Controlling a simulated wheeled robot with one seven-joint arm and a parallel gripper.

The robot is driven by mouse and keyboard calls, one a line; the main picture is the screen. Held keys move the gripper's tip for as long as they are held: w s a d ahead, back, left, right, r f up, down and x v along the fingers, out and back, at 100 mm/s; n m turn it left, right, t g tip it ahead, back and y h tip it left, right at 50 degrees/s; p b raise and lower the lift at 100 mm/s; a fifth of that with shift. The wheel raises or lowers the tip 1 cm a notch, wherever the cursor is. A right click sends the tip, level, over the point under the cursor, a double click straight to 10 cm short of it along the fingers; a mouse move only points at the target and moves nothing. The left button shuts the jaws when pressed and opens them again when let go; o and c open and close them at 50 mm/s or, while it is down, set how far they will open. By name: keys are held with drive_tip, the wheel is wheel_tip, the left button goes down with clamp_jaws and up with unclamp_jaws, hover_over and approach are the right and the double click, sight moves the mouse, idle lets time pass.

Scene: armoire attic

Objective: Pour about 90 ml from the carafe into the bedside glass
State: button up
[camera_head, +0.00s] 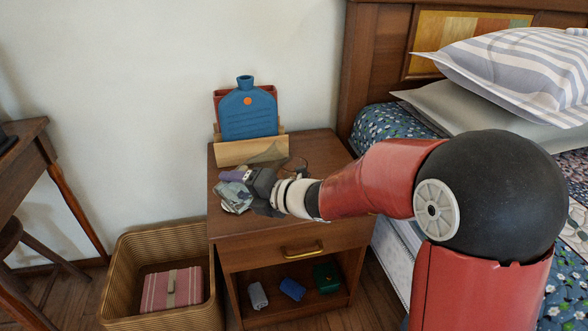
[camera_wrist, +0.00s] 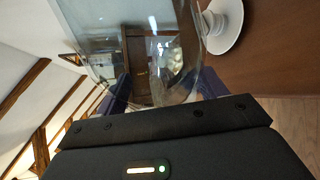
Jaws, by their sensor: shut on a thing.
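My gripper (camera_head: 262,183) is over the nightstand top, shut on the clear glass carafe (camera_head: 270,152). Only a faint see-through part of the carafe shows above the gripper in the head view, and it seems tilted. In the wrist view the carafe's clear wall (camera_wrist: 105,50) fills the space in front of my gripper (camera_wrist: 155,92). A faint clear round outline, seemingly the bedside glass (camera_head: 294,164), stands just right of the gripper. I cannot make out the liquid level in either, or whether the two touch. A white round foot with a stem (camera_wrist: 226,20) shows in the wrist view; I cannot tell whose it is.
A blue hot-water bottle (camera_head: 248,112) stands in a wooden holder (camera_head: 240,151) at the back of the nightstand (camera_head: 327,148). A crumpled patterned cloth (camera_head: 235,197) and a purple item (camera_head: 232,175) lie left of the gripper. The bed (camera_head: 385,122) is on the right, a wicker basket (camera_head: 128,250) below left.

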drive_tip(key=shift+w+f+n+b, duration=0.1)
drive_tip(key=shift+f+n+b, duration=0.3)
drive_tip(key=shift+f+b, duration=0.25)
drive_tip(key=shift+d+f, duration=0.1)
drive_tip(key=shift+f, duration=0.05)
idle(1.3)
